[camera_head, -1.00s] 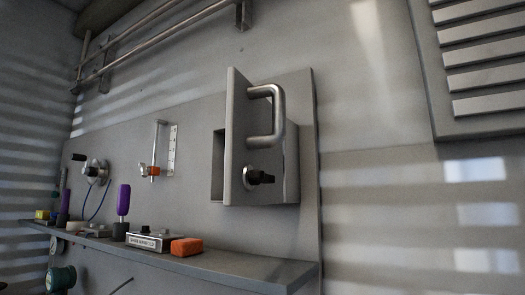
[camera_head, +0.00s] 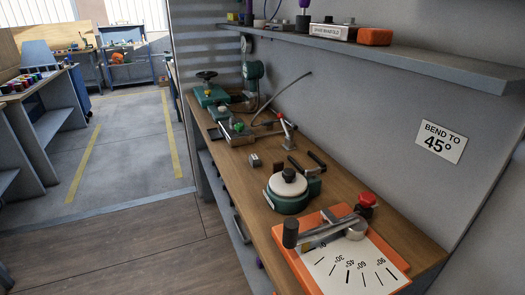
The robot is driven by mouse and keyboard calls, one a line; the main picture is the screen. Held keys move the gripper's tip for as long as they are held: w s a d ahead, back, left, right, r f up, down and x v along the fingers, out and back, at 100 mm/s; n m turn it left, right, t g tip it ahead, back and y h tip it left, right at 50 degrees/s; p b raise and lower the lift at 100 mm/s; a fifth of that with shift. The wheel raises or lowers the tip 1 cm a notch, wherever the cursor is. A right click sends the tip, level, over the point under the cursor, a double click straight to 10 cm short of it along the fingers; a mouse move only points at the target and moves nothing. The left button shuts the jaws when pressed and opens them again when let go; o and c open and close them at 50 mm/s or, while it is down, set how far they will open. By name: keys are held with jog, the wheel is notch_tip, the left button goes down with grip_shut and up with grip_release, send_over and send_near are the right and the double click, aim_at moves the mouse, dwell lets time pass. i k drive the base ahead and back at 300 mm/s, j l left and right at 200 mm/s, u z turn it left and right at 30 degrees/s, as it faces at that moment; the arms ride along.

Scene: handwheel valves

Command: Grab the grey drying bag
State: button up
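I cannot make out a grey drying bag for certain in the head view. A small grey block-like item (camera_head: 255,160) lies on the wooden workbench, left of the round green device; it is too small to tell what it is. My gripper is not in view.
The wooden workbench (camera_head: 225,158) holds a green handwheel valve (camera_head: 208,92), a round green device with a white top (camera_head: 291,191), a red-handled clamp and an orange angle plate (camera_head: 345,262) with a lever. A grey shelf (camera_head: 440,60) runs above. Open floor (camera_head: 135,150) lies left.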

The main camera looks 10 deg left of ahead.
aim_at(254, 160)
jog(key=j+u, duration=0.45)
jog(key=i+j+u, duration=0.15)
jog(key=u, duration=0.35)
jog(key=i+j+u, duration=0.2)
jog(key=j+u, duration=0.25)
jog(key=i+j+u, duration=0.1)
jog(key=u, duration=0.35)
jog(key=i+j+u, duration=0.1)
jog(key=i+u, duration=0.25)
jog(key=u, duration=0.15)
jog(key=i+j+z, duration=0.2)
jog(key=i+z, duration=0.25)
jog(key=i, duration=0.2)
jog(key=i+z, duration=0.1)
jog(key=z, duration=0.3)
jog(key=i+z, duration=0.15)
jog(key=z, duration=0.25)
jog(key=j+z, duration=0.15)
jog(key=z, duration=0.2)
jog(key=i+j+z, duration=0.15)
jog(key=z, duration=0.25)
jog(key=i+z, duration=0.2)
jog(key=z, duration=0.2)
jog(key=i+j+z, duration=0.15)
jog(key=z, duration=0.2)
jog(key=i+j+z, duration=0.2)
jog(key=z, duration=0.2)
jog(key=i+l, duration=0.15)
jog(key=i, duration=0.05)
